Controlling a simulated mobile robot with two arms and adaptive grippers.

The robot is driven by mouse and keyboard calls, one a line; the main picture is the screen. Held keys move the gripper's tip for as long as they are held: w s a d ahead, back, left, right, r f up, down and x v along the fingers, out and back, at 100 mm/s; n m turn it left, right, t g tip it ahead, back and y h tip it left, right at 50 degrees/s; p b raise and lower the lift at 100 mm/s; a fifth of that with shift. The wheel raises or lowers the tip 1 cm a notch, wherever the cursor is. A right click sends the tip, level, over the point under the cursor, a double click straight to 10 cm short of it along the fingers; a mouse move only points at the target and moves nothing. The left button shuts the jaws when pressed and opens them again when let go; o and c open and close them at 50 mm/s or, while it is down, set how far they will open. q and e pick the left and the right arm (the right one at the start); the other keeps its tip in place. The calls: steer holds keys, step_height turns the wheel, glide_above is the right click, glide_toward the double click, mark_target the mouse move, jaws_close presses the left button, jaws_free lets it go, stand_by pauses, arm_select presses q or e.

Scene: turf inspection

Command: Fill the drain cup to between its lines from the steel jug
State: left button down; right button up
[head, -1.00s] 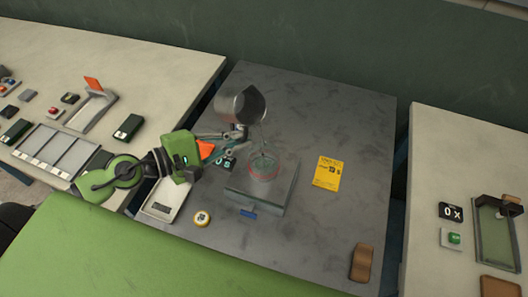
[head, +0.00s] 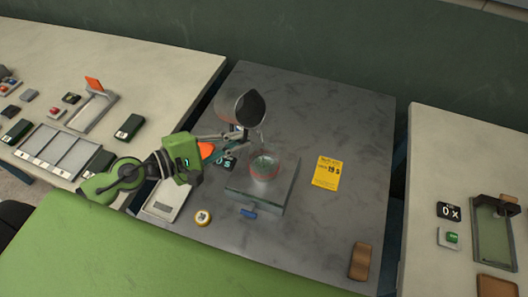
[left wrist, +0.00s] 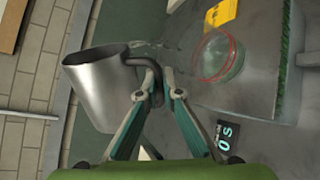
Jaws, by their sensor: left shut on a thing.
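The steel jug (head: 232,106) is held in the air, tipped with its dark mouth to the right. A thin clear stream falls from its lip toward the drain cup (head: 264,169). My left gripper (head: 238,135) is shut on the jug's dark handle. In the left wrist view, the fingers (left wrist: 159,88) pinch the handle beside the jug (left wrist: 102,85), and the cup (left wrist: 217,58) stands apart to the right. The liquid level against the lines is hard to tell. My right gripper is not in view.
A timer (head: 228,162) reading 0 S is beside the block. A yellow card (head: 327,173) lies right of it. Clear grey tabletop (head: 330,120) lies right of the jug.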

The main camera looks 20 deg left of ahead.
arm_select(q)
steer(key=shift+w+a, duration=0.1)
stand_by(0.3)
steer(key=shift+t+p, duration=0.3)
steer(key=shift+p, duration=0.25)
steer(key=shift+a+m+p, duration=0.1)
steer(key=shift+m+p, duration=0.2)
